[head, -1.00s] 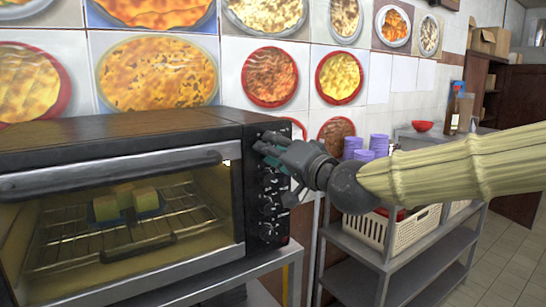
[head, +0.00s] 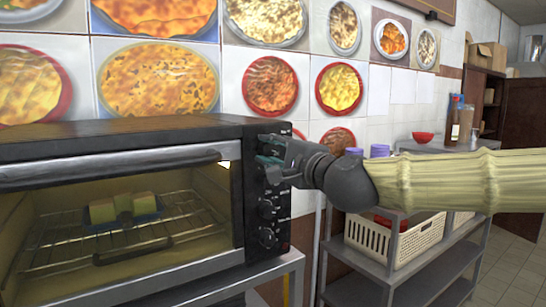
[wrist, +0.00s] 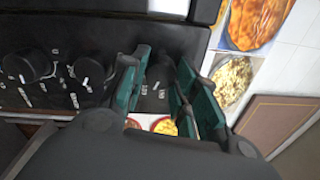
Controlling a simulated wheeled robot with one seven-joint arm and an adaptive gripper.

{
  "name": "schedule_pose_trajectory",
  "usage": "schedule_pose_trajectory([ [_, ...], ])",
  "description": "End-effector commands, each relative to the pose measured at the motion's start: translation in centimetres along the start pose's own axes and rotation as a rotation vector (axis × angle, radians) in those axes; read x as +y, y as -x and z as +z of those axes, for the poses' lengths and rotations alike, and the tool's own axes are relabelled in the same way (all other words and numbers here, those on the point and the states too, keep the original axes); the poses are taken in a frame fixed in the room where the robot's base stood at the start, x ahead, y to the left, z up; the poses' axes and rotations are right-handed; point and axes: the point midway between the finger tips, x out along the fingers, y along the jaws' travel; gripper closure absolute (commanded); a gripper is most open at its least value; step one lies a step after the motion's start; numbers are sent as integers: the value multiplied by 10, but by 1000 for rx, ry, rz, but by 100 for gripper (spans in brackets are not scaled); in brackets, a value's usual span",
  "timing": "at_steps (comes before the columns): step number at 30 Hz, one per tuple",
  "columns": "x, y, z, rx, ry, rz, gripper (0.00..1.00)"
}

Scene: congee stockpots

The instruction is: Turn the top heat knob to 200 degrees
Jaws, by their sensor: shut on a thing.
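The black oven (head: 120,133) stands at the left in the head view, with a column of knobs on the panel at its right edge. My gripper (head: 268,160) is at the upper part of this panel and hides the top heat knob there. In the wrist view my gripper (wrist: 160,78) has its green-sided fingers on either side of the dark top heat knob (wrist: 160,70), shut on it. The knob's pointer and setting cannot be read. Two lower knobs, the middle one (head: 265,208) and the bottom one (head: 266,237), are uncovered.
A metal shelf (head: 400,262) with a cream basket (head: 395,240) stands to the right. Food pictures cover the wall behind.

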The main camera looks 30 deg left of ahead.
Motion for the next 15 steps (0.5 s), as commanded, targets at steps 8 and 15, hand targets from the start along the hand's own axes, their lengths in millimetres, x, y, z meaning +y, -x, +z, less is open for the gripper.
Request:
schedule_pose_trajectory([
  [8,0,0,-2,9,-106,-1,94],
  [15,-1,0,-1,10,-132,-1,94],
])
